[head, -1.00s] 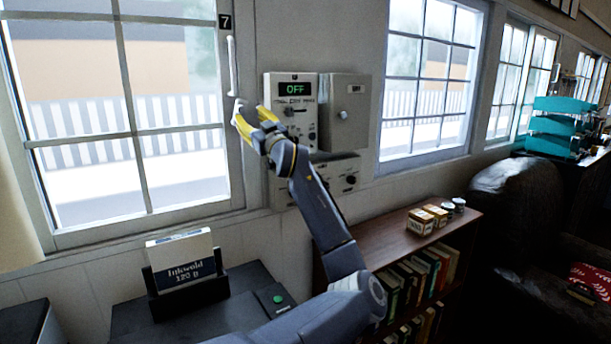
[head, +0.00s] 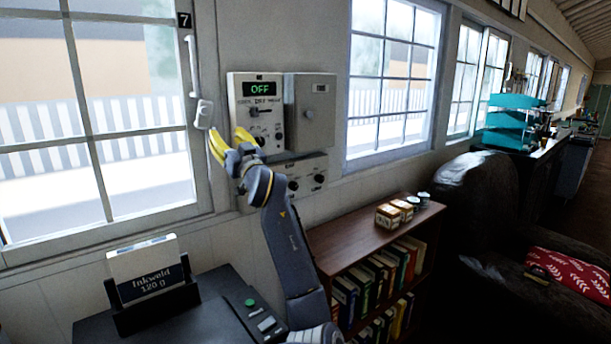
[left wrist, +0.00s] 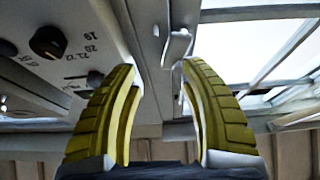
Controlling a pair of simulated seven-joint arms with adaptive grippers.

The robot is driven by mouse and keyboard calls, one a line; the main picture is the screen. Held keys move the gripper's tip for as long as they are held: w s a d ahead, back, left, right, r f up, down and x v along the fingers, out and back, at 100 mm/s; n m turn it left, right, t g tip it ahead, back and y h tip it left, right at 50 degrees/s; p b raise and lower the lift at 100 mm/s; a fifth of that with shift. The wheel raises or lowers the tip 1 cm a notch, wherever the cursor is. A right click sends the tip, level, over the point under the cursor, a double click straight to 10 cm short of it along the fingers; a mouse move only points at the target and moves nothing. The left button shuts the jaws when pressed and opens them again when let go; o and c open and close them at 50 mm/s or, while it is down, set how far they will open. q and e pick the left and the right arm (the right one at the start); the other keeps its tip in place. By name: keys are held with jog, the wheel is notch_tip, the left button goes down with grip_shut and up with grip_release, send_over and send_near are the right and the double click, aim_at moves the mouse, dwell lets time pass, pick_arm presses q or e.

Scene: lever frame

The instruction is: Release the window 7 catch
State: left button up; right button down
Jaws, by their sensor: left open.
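The window 7 catch is a slim white handle (head: 204,112) on the right frame of the large left window, under the black plate marked 7 (head: 184,20). Its long part runs upright and its thicker lower end hangs near my gripper. My left gripper (head: 227,140) has yellow finger pads, stands open and empty, and is just below and right of the catch's lower end. In the left wrist view the catch (left wrist: 177,47) lies ahead, between and beyond the two open fingertips. I see no contact. My right gripper is not in view.
A control box reading OFF (head: 256,90) is close to the right of the gripper, with a grey box (head: 311,125) beside it and a knob panel (head: 312,180) below. An Inkwold box (head: 145,270) and a bookshelf (head: 340,240) stand lower down.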

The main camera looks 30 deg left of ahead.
pick_arm(q)
jog(key=v, duration=1)
jog(key=w+d+f+m+t+h, duration=0.2)
jog(key=w+d+f+m+t, duration=0.1)
jog(key=w, duration=0.4)
jog(key=w+d+f+m+t+h, duration=0.2)
jog(key=w+d+f+m+t, duration=0.1)
jog(key=w+d+m+t, duration=0.2)
jog(key=shift+w+d+f+m, duration=0.35)
jog(key=shift+w+d+m, duration=0.65)
jog(key=shift+w+m, duration=0.2)
